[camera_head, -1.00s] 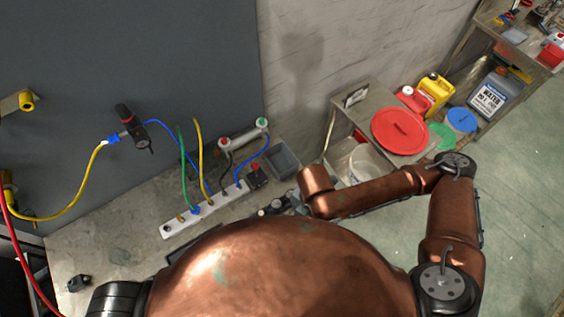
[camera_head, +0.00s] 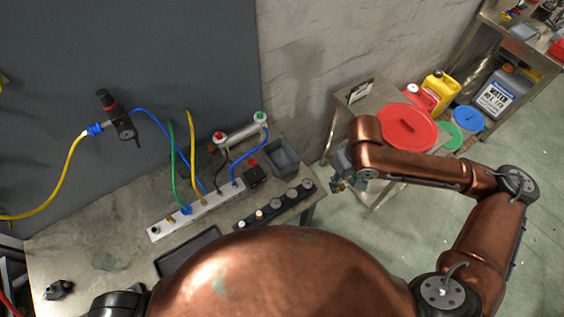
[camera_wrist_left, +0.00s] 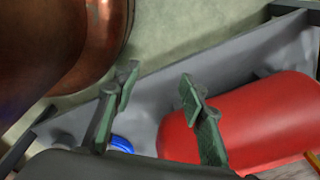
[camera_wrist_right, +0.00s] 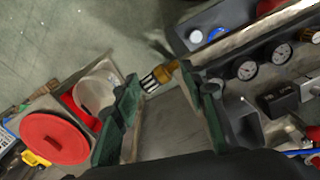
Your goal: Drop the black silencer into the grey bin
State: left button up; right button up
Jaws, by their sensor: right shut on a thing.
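My right gripper (camera_wrist_right: 160,78) is shut on the black silencer (camera_wrist_right: 159,77), which has a brass end and pale slots and sits between the fingertips. In the head view this gripper (camera_head: 340,184) hangs off the bench's right end, partly hidden by my copper arm. A small dark grey open-topped bin (camera_head: 283,158) stands on the bench's back right corner, to the left of the gripper. I see no silencer in it. My left gripper (camera_wrist_left: 158,90) is open and empty beside a red cylinder (camera_wrist_left: 245,125); it is hidden in the head view.
A white manifold (camera_head: 198,210) with hoses and a black gauge strip (camera_head: 275,207) lie on the bench. A red lid (camera_head: 407,127) lies on a side table to the right. A pale bucket (camera_wrist_right: 97,88) shows in the right wrist view. Floor shows between bench and side table.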

aim_at(276, 164)
jog(key=k, duration=0.5)
jog(key=z, duration=1.15)
jog(key=i, duration=0.9)
jog(key=u, duration=2.7)
